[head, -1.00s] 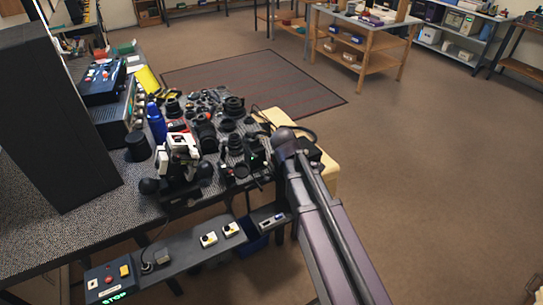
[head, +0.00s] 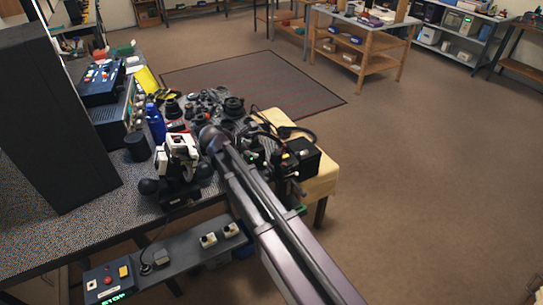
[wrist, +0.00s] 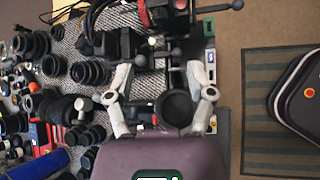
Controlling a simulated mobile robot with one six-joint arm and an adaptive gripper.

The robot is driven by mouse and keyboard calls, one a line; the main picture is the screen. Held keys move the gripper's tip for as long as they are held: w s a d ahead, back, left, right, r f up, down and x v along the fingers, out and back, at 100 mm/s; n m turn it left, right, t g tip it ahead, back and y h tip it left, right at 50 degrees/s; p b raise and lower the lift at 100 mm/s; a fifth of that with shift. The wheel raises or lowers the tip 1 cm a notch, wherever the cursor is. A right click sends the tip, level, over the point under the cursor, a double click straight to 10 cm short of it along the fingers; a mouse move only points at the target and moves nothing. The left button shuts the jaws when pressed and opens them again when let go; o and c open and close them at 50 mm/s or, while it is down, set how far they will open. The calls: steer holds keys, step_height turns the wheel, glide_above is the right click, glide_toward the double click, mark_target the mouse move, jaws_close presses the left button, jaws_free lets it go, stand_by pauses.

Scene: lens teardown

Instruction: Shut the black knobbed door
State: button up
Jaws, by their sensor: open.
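I cannot make out a black door with a knob for certain in either view. A tall black panel (head: 55,125) stands at the left of the bench in the head view, and I see no knob on it. A small black box (head: 303,157) sits near the bench's right end. My gripper (wrist: 160,75) is open in the wrist view, its two pale fingers apart above the bench clutter. A round black cup-like part (wrist: 174,107) shows between the fingers, and I cannot tell whether they touch it. In the head view my arm hides part of the bench.
Several black lens parts (wrist: 90,72) crowd the speckled bench (head: 50,225). A blue bottle (head: 156,122) and a white-and-black device (head: 178,155) stand on its left part. A control shelf (head: 185,250) runs along the front. The floor (head: 430,190) to the right is open.

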mark_target(272, 155)
steer(key=b+x, duration=0.8)
steer(key=x, duration=0.3)
steer(key=shift+d+f, duration=0.1)
steer(key=shift+f, duration=0.15)
steer(key=shift+b+x, duration=0.75)
steer(key=shift+x, duration=0.5)
steer(key=shift+r, duration=0.15)
steer(key=shift+c, duration=0.2)
jaws_close()
